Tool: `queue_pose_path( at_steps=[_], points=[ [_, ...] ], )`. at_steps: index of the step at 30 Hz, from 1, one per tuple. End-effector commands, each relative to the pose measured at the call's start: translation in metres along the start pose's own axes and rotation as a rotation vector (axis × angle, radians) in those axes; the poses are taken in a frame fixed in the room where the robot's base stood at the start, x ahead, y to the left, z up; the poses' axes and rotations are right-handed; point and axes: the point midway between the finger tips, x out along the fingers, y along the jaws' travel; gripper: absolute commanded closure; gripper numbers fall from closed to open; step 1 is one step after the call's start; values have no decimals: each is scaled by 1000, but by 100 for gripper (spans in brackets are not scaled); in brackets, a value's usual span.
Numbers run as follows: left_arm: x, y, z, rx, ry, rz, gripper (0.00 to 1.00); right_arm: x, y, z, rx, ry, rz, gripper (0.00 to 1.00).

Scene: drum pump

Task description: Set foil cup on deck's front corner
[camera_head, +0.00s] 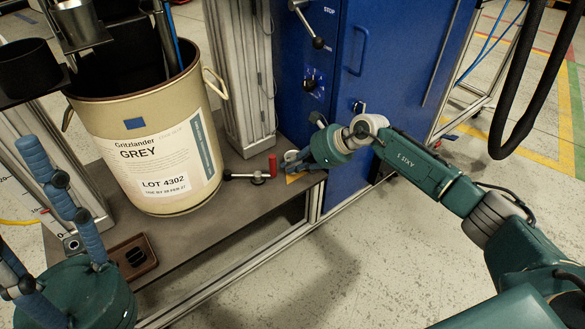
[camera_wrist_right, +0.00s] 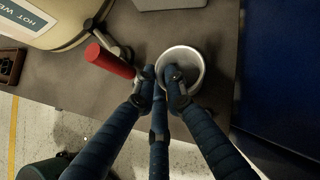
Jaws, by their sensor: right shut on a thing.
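The foil cup (camera_wrist_right: 197,57) is a round silvery cup, seen from above in the wrist view. My right gripper (camera_wrist_right: 167,80) is shut on its near wall, with one dark finger inside the rim and the others outside. The cup is over the grey deck (camera_wrist_right: 215,25), near its edge; I cannot tell whether it touches. In the head view my right gripper (camera_head: 294,160) is low at the deck's right front corner, above a yellow mark (camera_head: 295,177), and largely hides the cup. My left gripper (camera_head: 40,215), at the lower left, has its blue fingers spread and empty.
A red-handled clamp (camera_head: 272,165) stands just left of the right gripper, close to its fingers in the wrist view. A large beige drum (camera_head: 145,130) fills the deck's middle. A blue cabinet (camera_head: 345,60) stands behind.

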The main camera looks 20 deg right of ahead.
Motion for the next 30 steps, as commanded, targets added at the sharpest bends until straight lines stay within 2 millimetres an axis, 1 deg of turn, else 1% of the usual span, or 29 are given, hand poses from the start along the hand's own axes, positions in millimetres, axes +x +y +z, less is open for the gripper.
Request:
queue_pose_path(
  at_steps=[4, 8, 9, 11, 12, 20, 23, 26, 30],
  points=[
    [2, 0, -1, 0, 5, 2, 55, -1, 0, 0, 0, 2, 1, 100],
    [1, 0, 0, 0, 4, 2, 55, 1, 0, -2, 0, 2, 1, 100],
    [2, 0, 0, 0, 5, 2, 55, 1, 0, -2, 0, 2, 1, 85],
    [2, 0, 0, 0, 4, 3, 55, 0, 0, -1, 0, 2, 1, 74],
    [2, 0, 0, 0, 4, 3, 55, 0, 0, -1, 0, 2, 1, 70],
    [4, 0, -1, 0, 6, 2, 55, 0, 0, 0, 0, 2, 1, 70],
    [6, 0, -2, 0, 6, 1, 55, -6, 0, 1, 0, 3, 0, 70],
    [13, 0, -4, 0, 6, 0, 55, -20, -1, 2, 1, 3, -1, 70],
    [23, 0, -6, 0, -2, -3, 55, -52, -1, 3, 0, 4, -2, 70]
  ],
)
